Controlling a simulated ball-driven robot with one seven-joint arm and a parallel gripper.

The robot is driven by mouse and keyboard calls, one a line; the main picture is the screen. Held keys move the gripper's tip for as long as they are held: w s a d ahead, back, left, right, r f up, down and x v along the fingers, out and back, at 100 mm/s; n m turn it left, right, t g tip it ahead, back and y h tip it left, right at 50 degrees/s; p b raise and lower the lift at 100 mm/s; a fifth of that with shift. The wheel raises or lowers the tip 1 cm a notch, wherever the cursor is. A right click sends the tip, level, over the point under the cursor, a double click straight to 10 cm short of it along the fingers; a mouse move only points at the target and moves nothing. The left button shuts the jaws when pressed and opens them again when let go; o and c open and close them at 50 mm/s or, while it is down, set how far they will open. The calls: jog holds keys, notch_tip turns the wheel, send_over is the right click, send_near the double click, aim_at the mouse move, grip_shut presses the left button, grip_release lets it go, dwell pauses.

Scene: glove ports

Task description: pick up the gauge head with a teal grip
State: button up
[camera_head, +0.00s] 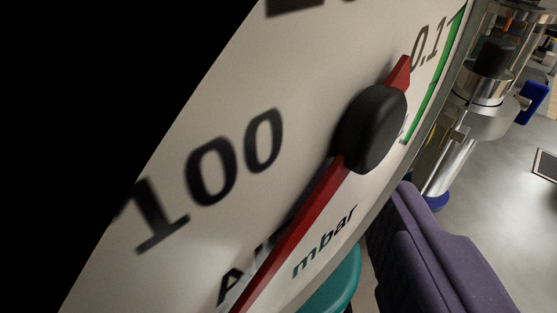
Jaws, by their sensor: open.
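The gauge head (240,120) fills most of the view, very close and tilted. Its pale dial has a red needle, a black hub, a green band and the marks "100" and "mbar". A teal part (335,290), which looks like its grip, shows below the dial's lower edge, mostly hidden. My gripper (425,255) shows as one purple finger with a textured inner side, just right of the teal part. The gripper is open; the other finger is hidden. I cannot tell whether the finger touches the gauge head.
A shiny metal column with fittings (482,115) stands behind at the upper right, with a blue part (531,103) beside it. Grey floor (510,205) shows at the right, with a dark-framed panel (546,165) on it. The left side is black and shows nothing.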

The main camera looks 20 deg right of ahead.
jog(key=shift+s, duration=0.1)
jog(key=shift+c, duration=0.6)
grip_shut()
